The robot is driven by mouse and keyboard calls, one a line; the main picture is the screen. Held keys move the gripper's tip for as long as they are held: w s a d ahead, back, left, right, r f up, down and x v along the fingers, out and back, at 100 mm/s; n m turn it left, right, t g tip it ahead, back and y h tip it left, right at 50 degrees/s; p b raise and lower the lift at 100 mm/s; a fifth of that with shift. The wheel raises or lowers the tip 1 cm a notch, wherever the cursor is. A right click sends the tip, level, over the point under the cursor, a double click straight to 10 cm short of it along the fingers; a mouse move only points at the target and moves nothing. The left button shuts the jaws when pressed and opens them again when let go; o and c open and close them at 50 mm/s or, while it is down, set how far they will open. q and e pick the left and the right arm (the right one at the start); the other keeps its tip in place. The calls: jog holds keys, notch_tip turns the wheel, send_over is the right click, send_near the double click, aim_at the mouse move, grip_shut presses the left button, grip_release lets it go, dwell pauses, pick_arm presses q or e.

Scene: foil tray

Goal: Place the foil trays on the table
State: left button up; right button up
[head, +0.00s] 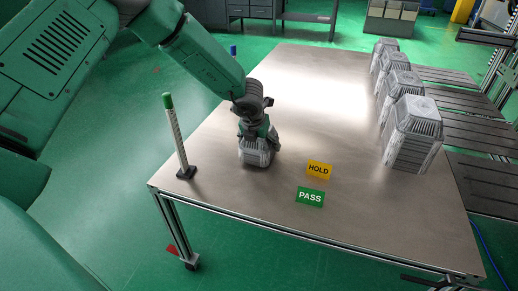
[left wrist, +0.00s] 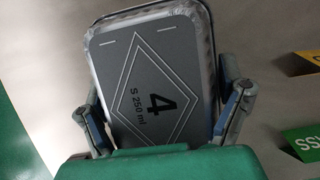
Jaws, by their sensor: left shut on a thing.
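A foil tray with a grey face marked "4" and "S 250 ml" (left wrist: 152,80) sits between the fingers of my left gripper (left wrist: 165,115) in the left wrist view. In the head view my left gripper (head: 256,132) points down over this tray (head: 257,157), low at the table's left part. The gripper is shut on the tray. Whether the tray touches the table (head: 325,212) is hard to tell. Several stacks of foil trays stand along the table's right side, the nearest stack (head: 412,135) being the largest in view. My right gripper is not in view.
A yellow HOLD sign (head: 319,169) and a green PASS sign (head: 310,197) lie right of the held tray. A post with a green top (head: 177,137) stands at the left edge. Dark slatted racks (head: 476,129) adjoin the right side. The table's middle is clear.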

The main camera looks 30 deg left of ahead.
pick_arm(q)
jog(key=shift+a+f, duration=0.1)
jog(key=shift+f, duration=0.55)
jog(key=shift+a, duration=0.4)
jog(key=o, duration=1)
jog(key=shift+a+f, duration=0.1)
jog(key=shift+a, duration=0.1)
jog(key=shift+o, duration=0.2)
jog(key=shift+a, duration=0.1)
jog(key=shift+d, duration=0.25)
jog(key=shift+s+d+r, duration=0.1)
jog(key=shift+d+r, duration=0.1)
jog(key=shift+r, duration=0.2)
jog(key=p+v, duration=0.1)
jog(key=v, duration=0.2)
jog(key=p+v, duration=0.1)
jog(key=v, duration=0.3)
jog(key=p+v, duration=0.2)
jog(key=v, duration=0.1)
jog(key=shift+s+a+r, duration=0.15)
jog(key=shift+a+r, duration=0.1)
jog(key=shift+s+d+r, duration=0.2)
jog(key=shift+d+r, duration=0.05)
jog(key=shift+r, duration=0.1)
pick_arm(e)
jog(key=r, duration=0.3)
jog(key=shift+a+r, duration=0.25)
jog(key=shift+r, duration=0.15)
